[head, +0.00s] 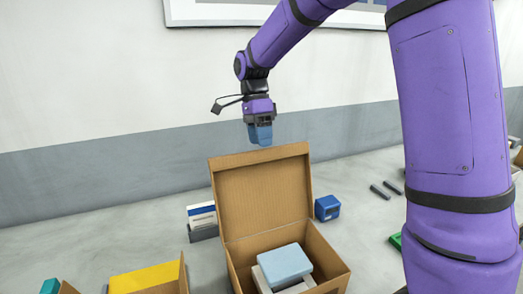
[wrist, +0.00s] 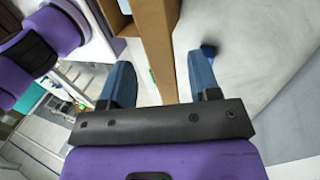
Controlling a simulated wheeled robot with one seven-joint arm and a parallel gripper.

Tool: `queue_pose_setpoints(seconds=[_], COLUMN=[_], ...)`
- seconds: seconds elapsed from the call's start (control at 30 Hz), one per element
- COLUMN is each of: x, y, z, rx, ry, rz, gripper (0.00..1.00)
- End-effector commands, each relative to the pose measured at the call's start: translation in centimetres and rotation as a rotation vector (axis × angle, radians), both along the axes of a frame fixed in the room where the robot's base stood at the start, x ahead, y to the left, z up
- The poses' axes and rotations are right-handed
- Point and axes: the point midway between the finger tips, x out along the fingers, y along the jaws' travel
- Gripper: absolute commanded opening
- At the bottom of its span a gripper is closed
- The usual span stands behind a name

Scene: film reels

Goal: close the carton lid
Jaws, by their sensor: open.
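My gripper (head: 261,141) points down just above the lid's top edge. In the wrist view my gripper (wrist: 160,62) is open, with the blue fingers apart. The lid's brown edge (wrist: 155,40) runs between the fingers in that view. I cannot tell whether a finger touches it. A light blue box (head: 285,264) lies inside the carton on pale pieces.
A small blue box (head: 327,207) stands right of the carton. A blue-and-white box (head: 202,215) stands on a dark one at its left. A yellow thing (head: 146,279) sits in another carton at lower left. Dark bars (head: 381,194) lie at right. The wall (head: 90,170) is behind.

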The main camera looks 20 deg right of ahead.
Motion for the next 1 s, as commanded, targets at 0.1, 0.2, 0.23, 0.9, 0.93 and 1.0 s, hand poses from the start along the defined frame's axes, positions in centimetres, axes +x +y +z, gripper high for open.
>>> queue_pose_setpoints(seconds=[0.1,0.2,0.23,0.9,0.93,1.0], x=[-0.5,-0.9,-0.9,-1.1,-1.1,-1.1], y=[0.0,0.0,0.0,0.0,0.0,0.0], z=[-1.6,-2.5,-2.7,-3.3,-3.3,-3.3], rx=[0.000,0.000,0.000,0.000,0.001,0.000], ry=[0.001,0.001,0.000,-0.001,-0.001,-0.002], rz=[0.000,0.001,0.001,0.001,0.002,0.001], gripper=[0.56,0.56,0.56,0.00,0.00,0.00])
